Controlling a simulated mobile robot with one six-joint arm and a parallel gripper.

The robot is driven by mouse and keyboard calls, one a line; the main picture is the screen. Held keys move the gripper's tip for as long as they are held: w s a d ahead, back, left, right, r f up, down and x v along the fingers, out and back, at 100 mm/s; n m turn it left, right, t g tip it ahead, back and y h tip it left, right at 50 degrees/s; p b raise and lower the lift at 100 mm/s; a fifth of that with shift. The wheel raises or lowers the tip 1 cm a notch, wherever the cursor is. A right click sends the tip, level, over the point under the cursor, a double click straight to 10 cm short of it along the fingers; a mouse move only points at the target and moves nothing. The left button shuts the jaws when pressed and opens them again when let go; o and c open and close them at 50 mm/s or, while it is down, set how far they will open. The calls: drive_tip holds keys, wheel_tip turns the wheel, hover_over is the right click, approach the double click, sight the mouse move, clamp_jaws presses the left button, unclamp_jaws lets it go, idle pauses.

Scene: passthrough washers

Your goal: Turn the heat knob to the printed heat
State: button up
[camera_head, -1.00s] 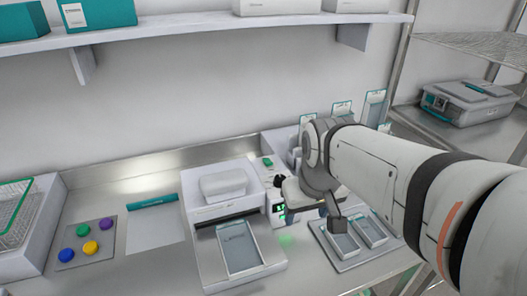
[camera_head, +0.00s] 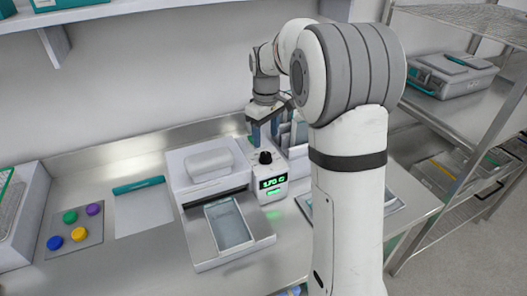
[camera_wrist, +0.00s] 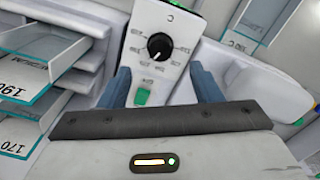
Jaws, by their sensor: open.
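The black heat knob (camera_head: 265,157) sits on top of a small white control box (camera_head: 273,170) with a lit green display (camera_head: 273,183); its digits look like 170, but are small. In the wrist view, the knob (camera_wrist: 158,46) has a white pointer line and a printed scale around it, too small to read surely. A green button (camera_wrist: 142,97) is below it there. My gripper (camera_head: 265,133) points down just behind and above the knob. In the wrist view, my gripper (camera_wrist: 160,80) has its two blue fingers apart, with nothing between them, the knob beyond their tips.
A white machine with a grey tray (camera_head: 229,226) stands left of the control box. Trays labelled 190 (camera_wrist: 30,78) and 170 (camera_wrist: 15,140) show in the wrist view. A plate with coloured buttons (camera_head: 76,232) is far left.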

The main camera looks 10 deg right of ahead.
sight(266, 154)
wheel_tip(266, 154, down, 7)
drive_tip(key=shift+f+p, duration=0.15)
drive_tip(key=shift+p, duration=0.35)
drive_tip(key=c, duration=0.9)
drive_tip(key=shift+a, duration=0.2)
drive_tip(key=shift+c, duration=0.4)
drive_tip(key=shift+d, duration=0.15)
drive_tip(key=shift+m+b, duration=0.55)
drive_tip(key=shift+m, duration=1.25)
drive_tip(key=shift+m+b, duration=0.4)
drive_tip(key=shift+m, duration=1.6)
